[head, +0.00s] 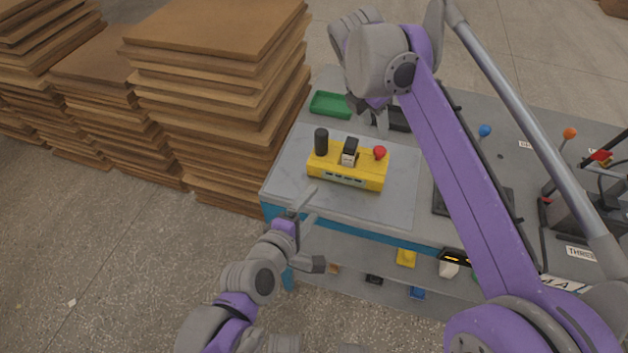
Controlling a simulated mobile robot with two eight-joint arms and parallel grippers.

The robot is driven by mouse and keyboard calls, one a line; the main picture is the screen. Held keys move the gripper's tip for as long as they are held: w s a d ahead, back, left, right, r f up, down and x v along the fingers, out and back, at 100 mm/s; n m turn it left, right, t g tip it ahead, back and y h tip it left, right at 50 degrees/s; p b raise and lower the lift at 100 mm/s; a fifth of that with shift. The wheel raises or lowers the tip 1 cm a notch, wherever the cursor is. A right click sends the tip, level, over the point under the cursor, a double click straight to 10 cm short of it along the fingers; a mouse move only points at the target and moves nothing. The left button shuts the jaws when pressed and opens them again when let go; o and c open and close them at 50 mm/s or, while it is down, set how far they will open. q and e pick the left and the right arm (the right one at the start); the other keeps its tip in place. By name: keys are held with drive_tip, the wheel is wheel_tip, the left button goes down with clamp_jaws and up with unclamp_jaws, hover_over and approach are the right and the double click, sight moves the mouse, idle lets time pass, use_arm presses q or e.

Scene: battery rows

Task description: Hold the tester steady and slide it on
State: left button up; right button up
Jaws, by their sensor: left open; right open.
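The tester (335,171) is a yellow box with a dark upright cylinder at its left end, a black and white part in the middle and a red knob at its right end. It rests on a pale grey mat (385,207) on the bench. My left gripper (305,208) is open at the front left edge of the bench, just in front of the tester and apart from it. My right gripper (372,112) is open and points down behind the tester, apart from it.
A green tray (330,104) and a dark tray (400,118) lie behind the tester. Blue (485,130) and orange (569,133) balls stand at the right. A lower shelf holds small coloured items. Stacks of brown boards (215,75) stand close to the left.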

sight(321, 145)
use_arm(q)
drive_tip(key=w+r+n+t, duration=0.1)
drive_tip(key=n, duration=0.2)
drive_tip(key=w+d+r+n+t, duration=0.1)
drive_tip(key=n, duration=0.3)
drive_tip(key=w+r+n+t+y, duration=0.1)
drive_tip(key=n, duration=0.3)
drive_tip(key=shift+w+d+r+t, duration=0.1)
drive_tip(key=shift+w+d+t, duration=0.05)
drive_tip(key=shift+d+t, duration=0.2)
drive_tip(key=n, duration=0.1)
drive_tip(key=n+y, duration=0.1)
drive_tip(key=n, duration=0.1)
drive_tip(key=n+t, duration=0.1)
drive_tip(key=n, duration=0.1)
drive_tip(key=shift+w+a+r+y, duration=0.1)
drive_tip(key=shift+w+a+y, duration=0.2)
drive_tip(key=shift+y, duration=0.1)
drive_tip(key=n, duration=0.2)
drive_tip(key=n+y, duration=0.1)
drive_tip(key=shift+w+a+t, duration=0.1)
drive_tip(key=shift+a+t, duration=0.15)
drive_tip(key=shift+w+n, duration=0.15)
drive_tip(key=shift+n, duration=0.15)
drive_tip(key=w, duration=1)
drive_tip(key=shift+w+d, duration=0.2)
drive_tip(key=shift+d, duration=0.05)
drive_tip(key=shift+c, duration=0.4)
clamp_jaws()
